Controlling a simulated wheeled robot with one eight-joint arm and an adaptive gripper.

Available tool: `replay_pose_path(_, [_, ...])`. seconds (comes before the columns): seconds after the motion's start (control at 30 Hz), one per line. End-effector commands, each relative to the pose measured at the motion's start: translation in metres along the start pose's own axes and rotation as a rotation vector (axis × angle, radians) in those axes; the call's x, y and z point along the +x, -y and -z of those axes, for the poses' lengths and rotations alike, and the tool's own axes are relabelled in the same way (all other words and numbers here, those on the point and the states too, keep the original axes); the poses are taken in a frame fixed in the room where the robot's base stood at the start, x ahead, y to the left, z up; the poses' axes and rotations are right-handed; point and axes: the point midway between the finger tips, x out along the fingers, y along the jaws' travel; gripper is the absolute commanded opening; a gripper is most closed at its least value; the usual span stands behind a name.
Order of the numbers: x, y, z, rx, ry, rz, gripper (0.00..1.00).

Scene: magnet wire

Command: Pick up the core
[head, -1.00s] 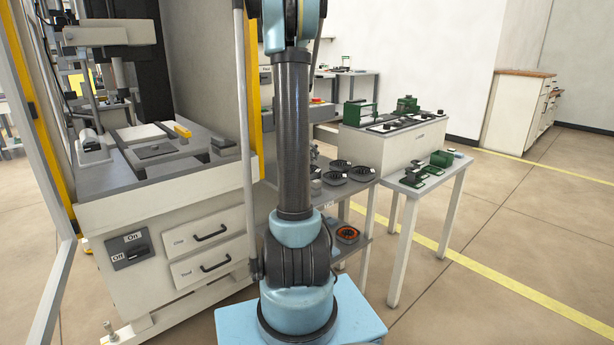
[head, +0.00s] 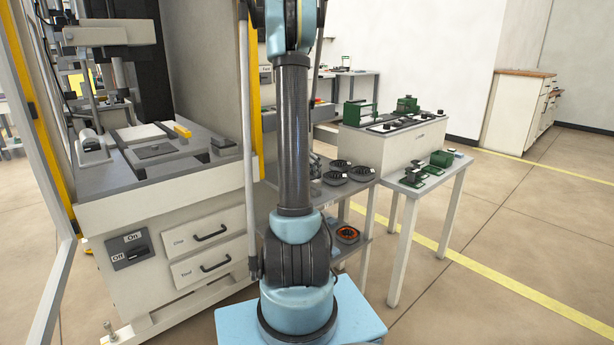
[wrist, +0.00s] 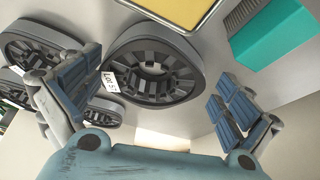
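A dark, round slotted core (wrist: 152,72) with a small white lot tag (wrist: 110,82) fills the middle of the wrist view. My gripper (wrist: 158,88) is open, with one blue-padded finger on each side of this core. The left finger overlaps the core's left edge in the picture; the right finger stands apart from it. I cannot tell whether either touches. Several similar cores (head: 340,165) sit on the grey shelf's top in the head view. My gripper is hidden behind my arm there.
More cores (wrist: 42,42) lie close on the left in the wrist view. A teal block (wrist: 270,38) and a yellow-topped tray (wrist: 172,8) are near the top. A lower shelf holds a core with orange windings (head: 347,235). A white table (head: 432,178) with green devices stands at right.

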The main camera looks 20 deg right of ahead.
Motion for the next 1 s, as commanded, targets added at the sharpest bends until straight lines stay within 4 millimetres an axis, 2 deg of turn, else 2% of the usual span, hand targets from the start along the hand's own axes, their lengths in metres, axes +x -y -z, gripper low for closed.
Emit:
replay_pose_path(0.03, [0.000, 0.000, 0.000, 0.000, 0.000, 0.000, 0.80])
replay_pose_path(0.2, [0.000, 0.001, 0.000, 0.000, 0.001, 0.001, 0.41])
replay_pose_path(0.23, [0.000, 0.001, 0.000, 0.001, 0.001, 0.001, 0.38])
replay_pose_path(0.67, [-0.003, 0.000, 0.000, 0.001, 0.003, 0.003, 0.38])
replay_pose_path(0.77, [-0.010, -0.003, 0.002, 0.001, 0.002, 0.003, 0.38])
replay_pose_path(1.0, [-0.042, -0.004, 0.016, 0.000, 0.001, 0.001, 0.38])
